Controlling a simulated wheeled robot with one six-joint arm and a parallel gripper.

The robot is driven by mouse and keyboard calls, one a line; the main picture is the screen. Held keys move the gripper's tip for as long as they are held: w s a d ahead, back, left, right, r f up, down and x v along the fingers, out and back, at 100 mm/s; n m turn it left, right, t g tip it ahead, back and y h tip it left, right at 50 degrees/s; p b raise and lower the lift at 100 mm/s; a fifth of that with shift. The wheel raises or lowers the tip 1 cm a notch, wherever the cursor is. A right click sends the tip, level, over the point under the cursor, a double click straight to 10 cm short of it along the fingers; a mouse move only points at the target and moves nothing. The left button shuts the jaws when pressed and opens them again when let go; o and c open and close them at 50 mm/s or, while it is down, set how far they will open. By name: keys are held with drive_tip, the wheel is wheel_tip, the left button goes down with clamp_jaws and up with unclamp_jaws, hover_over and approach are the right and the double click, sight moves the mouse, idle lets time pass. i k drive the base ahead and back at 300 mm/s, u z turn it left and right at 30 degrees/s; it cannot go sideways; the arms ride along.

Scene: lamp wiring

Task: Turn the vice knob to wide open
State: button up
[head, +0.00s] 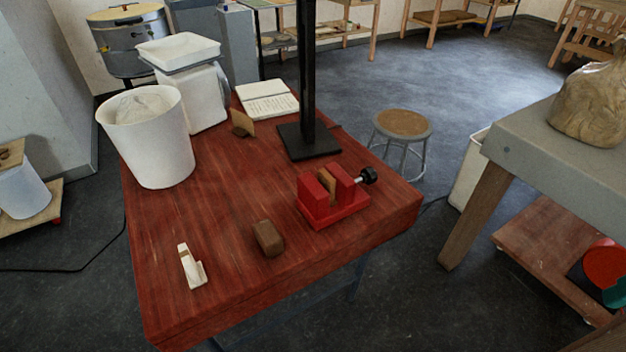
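A red vice (331,199) stands near the right front corner of the red-brown wooden table (225,235). Its black knob (369,175) sits on a short metal screw at the vice's right side. A light brown piece (327,181) shows between the two red jaws; I cannot tell whether the jaws grip it. My gripper is not in view.
A brown block (268,238) and a small white piece (191,266) lie on the table's front part. A black post (308,85) on a base rises behind the vice. A white bucket (150,140), a white container (197,95) and an open book (267,101) fill the back left. The table's middle is clear.

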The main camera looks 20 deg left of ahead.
sight(369, 175)
drive_tip(key=u, duration=0.05)
drive_tip(key=i, duration=1)
